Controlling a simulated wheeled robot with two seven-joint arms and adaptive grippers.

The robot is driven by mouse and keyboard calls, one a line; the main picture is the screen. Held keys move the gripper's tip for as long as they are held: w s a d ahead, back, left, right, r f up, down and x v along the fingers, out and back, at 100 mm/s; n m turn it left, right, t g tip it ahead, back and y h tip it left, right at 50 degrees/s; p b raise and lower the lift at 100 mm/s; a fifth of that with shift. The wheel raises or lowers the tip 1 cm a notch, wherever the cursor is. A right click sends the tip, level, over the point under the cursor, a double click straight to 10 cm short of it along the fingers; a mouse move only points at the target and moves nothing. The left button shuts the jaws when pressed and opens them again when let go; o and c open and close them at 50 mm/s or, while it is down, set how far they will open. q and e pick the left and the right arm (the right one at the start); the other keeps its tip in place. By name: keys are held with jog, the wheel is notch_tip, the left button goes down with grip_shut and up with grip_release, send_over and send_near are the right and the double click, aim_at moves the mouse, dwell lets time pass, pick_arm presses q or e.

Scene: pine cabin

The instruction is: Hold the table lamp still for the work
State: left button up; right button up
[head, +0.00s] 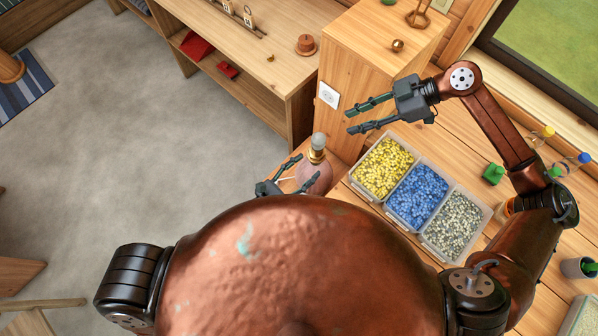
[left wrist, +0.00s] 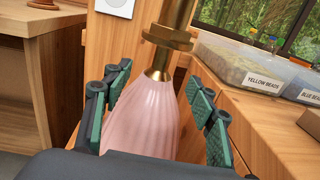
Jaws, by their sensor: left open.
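The table lamp has a pink ribbed base (left wrist: 150,122) with a brass neck (left wrist: 168,42). In the head view the lamp (head: 317,181) stands at the left end of the wooden bench, its bulb (head: 319,141) bare on top. My left gripper (head: 306,169) is open at the lamp. In the left wrist view its green-padded fingers (left wrist: 158,98) lie on either side of the pink base, with gaps visible. My body hides part of the left arm and the lamp's foot. My right gripper (head: 348,120) is open and empty, up and to the right of the lamp.
Clear trays of yellow (head: 383,167), blue (head: 417,197) and grey beads (head: 454,225) stand right of the lamp. A wooden cabinet with a wall socket (head: 328,95) rises behind it. A green object (head: 493,174) sits farther right. Open grey floor (head: 150,150) lies left.

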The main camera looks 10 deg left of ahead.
aim_at(316, 160)
pick_arm(q)
jog(key=shift+x, duration=2.6)
jog(key=shift+c, duration=0.3)
jog(key=shift+f, duration=0.1)
grip_shut()
jog(key=c, duration=0.6)
grip_release()
jog(key=shift+f, duration=0.15)
grip_shut()
